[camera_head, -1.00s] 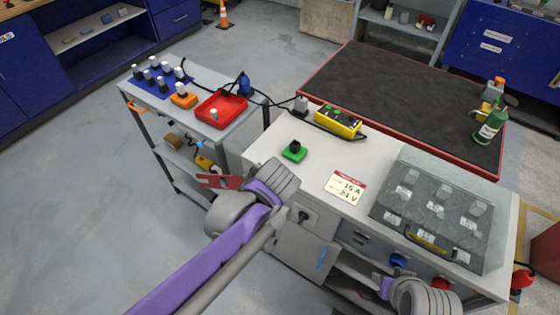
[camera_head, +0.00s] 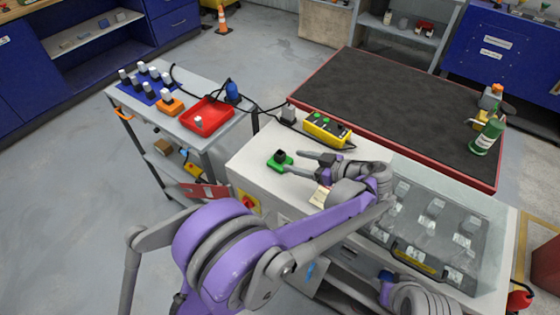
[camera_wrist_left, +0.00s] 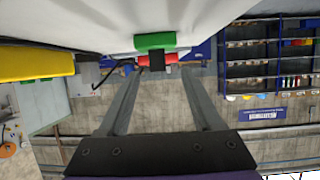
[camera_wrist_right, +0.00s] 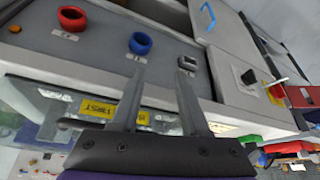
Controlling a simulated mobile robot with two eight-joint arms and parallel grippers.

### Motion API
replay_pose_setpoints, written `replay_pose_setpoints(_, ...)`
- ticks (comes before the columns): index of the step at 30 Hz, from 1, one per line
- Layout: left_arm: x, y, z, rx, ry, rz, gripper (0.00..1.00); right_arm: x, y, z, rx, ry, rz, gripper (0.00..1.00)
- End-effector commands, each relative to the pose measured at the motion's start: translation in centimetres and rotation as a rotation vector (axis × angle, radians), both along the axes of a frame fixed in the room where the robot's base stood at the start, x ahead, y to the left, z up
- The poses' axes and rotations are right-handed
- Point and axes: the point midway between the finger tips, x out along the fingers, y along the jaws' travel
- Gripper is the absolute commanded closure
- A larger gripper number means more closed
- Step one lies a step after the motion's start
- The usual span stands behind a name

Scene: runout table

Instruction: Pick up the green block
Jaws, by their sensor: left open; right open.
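The green block (camera_head: 275,163), with a black post on top, sits on the white bench top (camera_head: 250,158) near its left end. My left gripper (camera_head: 291,163) is open, with its two fingers pointing left at the block from the right. The left wrist view shows the green block (camera_wrist_left: 155,41) ahead of the open fingertips (camera_wrist_left: 160,73), roughly centred between them. Nothing is between the fingers; whether they touch the block cannot be told. My right gripper (camera_wrist_right: 160,74) is open and empty in the right wrist view, facing the bench's front panel, away from the block.
A yellow box with green buttons (camera_head: 327,129) stands close behind my left gripper. A grey clear-lidded case (camera_head: 440,225) fills the bench's right part. A side cart (camera_head: 150,115) with a red tray (camera_head: 207,115) is at left. A dark-topped table (camera_head: 400,105) lies behind.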

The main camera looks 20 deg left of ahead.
Motion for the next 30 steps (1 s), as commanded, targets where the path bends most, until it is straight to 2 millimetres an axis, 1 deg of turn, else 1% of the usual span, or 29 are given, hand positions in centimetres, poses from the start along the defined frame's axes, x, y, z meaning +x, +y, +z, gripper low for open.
replay_pose_setpoints(1,0.3,0.8,-0.3,0.000,0.000,0.002,0.34,0.0,0.0,0.0,0.000,0.000,0.000,0.55)
replay_pose_setpoints(3,0.6,1.5,-0.6,0.000,0.001,0.002,0.34,0.0,0.0,0.1,0.000,0.000,0.000,0.55)
replay_pose_setpoints(8,1.1,2.4,-1.0,0.000,0.002,-0.001,0.34,0.0,0.0,0.2,0.000,-0.001,0.000,0.55)
replay_pose_setpoints(17,2.8,5.9,-2.4,-0.001,0.001,0.001,0.34,0.1,0.0,0.6,0.000,-0.003,0.000,0.55)
replay_pose_setpoints(24,2.9,6.1,-2.6,-0.002,0.001,-0.003,0.34,0.1,0.0,0.6,0.000,-0.003,0.000,0.55)
replay_pose_setpoints(26,2.9,6.1,-2.6,-0.002,0.001,-0.003,0.43,0.1,0.0,0.6,0.000,-0.003,0.000,0.55)
replay_pose_setpoints(30,2.9,6.1,-2.6,-0.002,0.001,-0.003,0.68,0.1,0.0,0.6,0.000,-0.003,0.000,0.55)
